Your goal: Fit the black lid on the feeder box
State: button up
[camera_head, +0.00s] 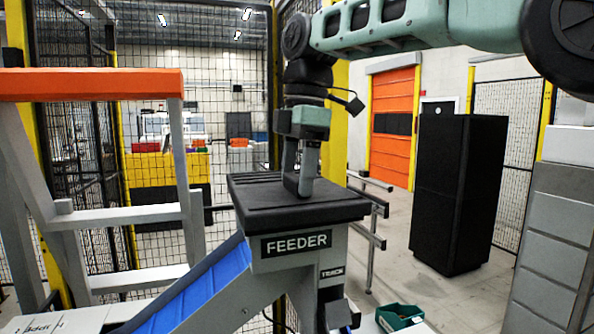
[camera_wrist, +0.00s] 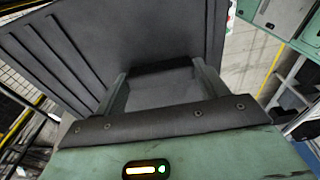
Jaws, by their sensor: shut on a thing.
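The black lid (camera_head: 258,203) is a dark ridged slab at the top of the grey feeder box (camera_head: 272,264), which carries a FEEDER label. The lid overhangs the box's sides and looks about level. I cannot tell whether it is fully seated or a small gap remains. My gripper (camera_head: 302,188) points down at the lid's middle, shut on its raised grip, which the fingers mostly hide. In the wrist view the lid (camera_wrist: 120,45) spreads behind my gripper's fingers (camera_wrist: 162,88), with ridges at the left. The box's opening is hidden.
A blue chute (camera_head: 195,292) slopes down left from the box. A grey frame with an orange top (camera_head: 90,84) stands at the left. A green bin (camera_head: 399,317) is low at the right. A black cabinet (camera_head: 457,195) stands behind, with open floor around it.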

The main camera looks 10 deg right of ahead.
jog(key=shift+f, duration=0.15)
jog(key=o, duration=1.5)
jog(key=shift+c, duration=0.2)
jog(key=shift+f, duration=0.1)
notch_tip(320, 180, up, 18)
jog(key=d+p, duration=0.2)
jog(key=p, duration=0.4)
jog(key=shift+w+f, duration=0.2)
jog(key=shift+f, duration=0.05)
